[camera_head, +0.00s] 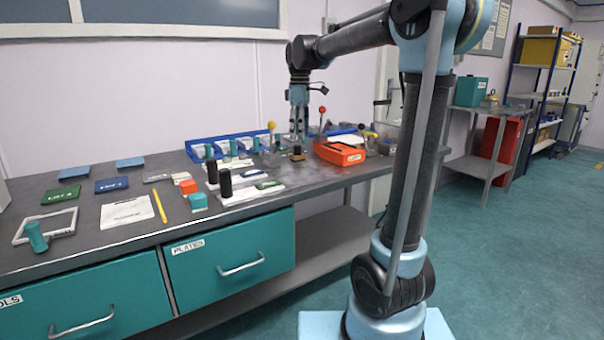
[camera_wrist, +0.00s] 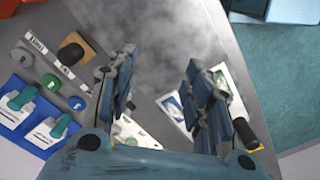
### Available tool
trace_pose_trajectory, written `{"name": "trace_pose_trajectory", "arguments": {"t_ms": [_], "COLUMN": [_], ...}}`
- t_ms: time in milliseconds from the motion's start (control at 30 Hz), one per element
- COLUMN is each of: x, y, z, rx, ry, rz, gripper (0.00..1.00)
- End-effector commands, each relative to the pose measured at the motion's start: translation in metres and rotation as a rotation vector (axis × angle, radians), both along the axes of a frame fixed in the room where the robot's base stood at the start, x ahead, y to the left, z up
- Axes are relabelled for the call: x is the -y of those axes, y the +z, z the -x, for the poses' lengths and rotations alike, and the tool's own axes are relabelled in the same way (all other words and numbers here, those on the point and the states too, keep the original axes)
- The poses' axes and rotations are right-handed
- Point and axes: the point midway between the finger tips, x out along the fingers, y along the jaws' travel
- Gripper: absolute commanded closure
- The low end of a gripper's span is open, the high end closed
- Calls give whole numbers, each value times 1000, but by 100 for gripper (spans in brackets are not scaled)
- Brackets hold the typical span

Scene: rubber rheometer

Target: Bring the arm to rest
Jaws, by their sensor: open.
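My arm (camera_head: 415,150) rises from its base and reaches left over the bench. My gripper (camera_head: 298,132) points down above the back right part of the bench. In the wrist view my gripper (camera_wrist: 160,68) has its two blue fingers well apart, with only grey bench top between them and nothing held. A small black piece on a brown base (camera_head: 297,154) stands near and below the gripper in the head view. In the wrist view a black piece on a brown base (camera_wrist: 74,50) lies to the left of the fingers, apart from them.
The grey bench (camera_head: 100,236) carries white plates with black cylinders (camera_head: 225,183), blue bins (camera_head: 236,142) and an orange box (camera_head: 340,153). A yellow pencil (camera_head: 160,207) and a white sheet (camera_head: 127,212) lie at left. Teal drawers (camera_head: 232,270) are below. Open floor (camera_head: 520,230) lies right.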

Motion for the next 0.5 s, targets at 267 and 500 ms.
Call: {"name": "trace_pose_trajectory", "arguments": {"t_ms": [267, 500], "x": [35, 74], "y": [-9, -31], "z": [27, 71], "rx": [17, 39], "ry": [-123, -295], "rz": [-7, -17], "gripper": [54, 54]}}
